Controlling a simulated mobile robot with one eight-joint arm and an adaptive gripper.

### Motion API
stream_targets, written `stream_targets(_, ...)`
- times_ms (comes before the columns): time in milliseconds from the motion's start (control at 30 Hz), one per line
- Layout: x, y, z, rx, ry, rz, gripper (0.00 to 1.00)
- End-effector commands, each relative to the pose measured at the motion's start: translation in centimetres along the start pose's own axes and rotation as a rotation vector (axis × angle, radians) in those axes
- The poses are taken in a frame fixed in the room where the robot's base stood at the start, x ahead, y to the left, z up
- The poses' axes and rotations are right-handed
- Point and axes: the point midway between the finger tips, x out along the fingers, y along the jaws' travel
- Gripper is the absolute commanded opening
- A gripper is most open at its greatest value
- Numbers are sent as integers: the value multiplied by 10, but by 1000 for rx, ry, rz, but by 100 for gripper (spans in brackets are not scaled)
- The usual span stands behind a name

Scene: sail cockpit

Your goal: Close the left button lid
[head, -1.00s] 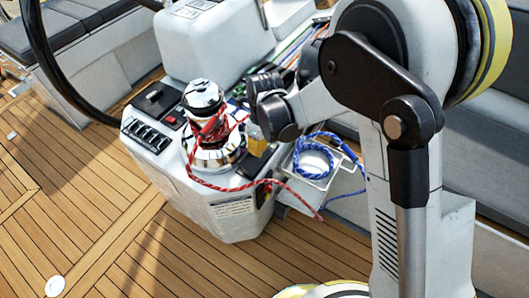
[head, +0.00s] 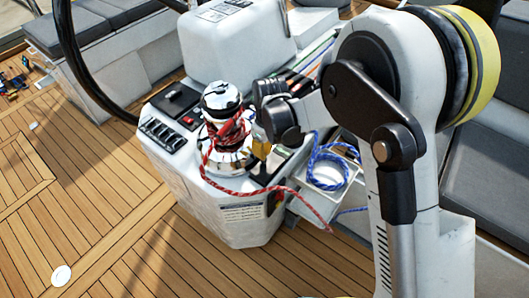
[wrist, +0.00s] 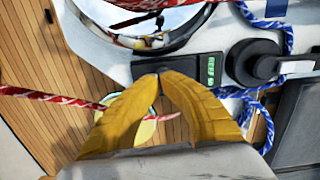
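In the wrist view, a flat black plate (wrist: 180,67) with a green-lettered label lies just beyond my fingertips. A round black fitting with a raised tab (wrist: 262,64) sits to its right. I cannot tell for certain which part is the left button lid, or whether it is open. My gripper (wrist: 159,76) has yellow fingers whose tips meet, with nothing visible between them. The tips are at or close to the plate's near edge; contact is unclear. In the head view, my gripper (head: 261,147) is right of the chrome winch (head: 229,130), and my wrist partly hides the console there.
The white console (head: 225,207) carries a row of black switches (head: 163,134). Red rope (head: 262,191) wraps the winch and trails right. Blue rope (head: 328,158) lies by a white open tray (head: 335,190). A black steering wheel rim (head: 78,65) stands left. The teak deck (head: 110,200) is clear in front.

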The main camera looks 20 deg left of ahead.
Motion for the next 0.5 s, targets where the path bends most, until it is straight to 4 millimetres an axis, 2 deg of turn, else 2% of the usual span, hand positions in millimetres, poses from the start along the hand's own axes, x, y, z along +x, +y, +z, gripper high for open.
stream_targets(367, 0, 0, 0, 0, 0, 0, 0)
stream_targets(500, -11, 0, 0, 0, 0, 0, 0)
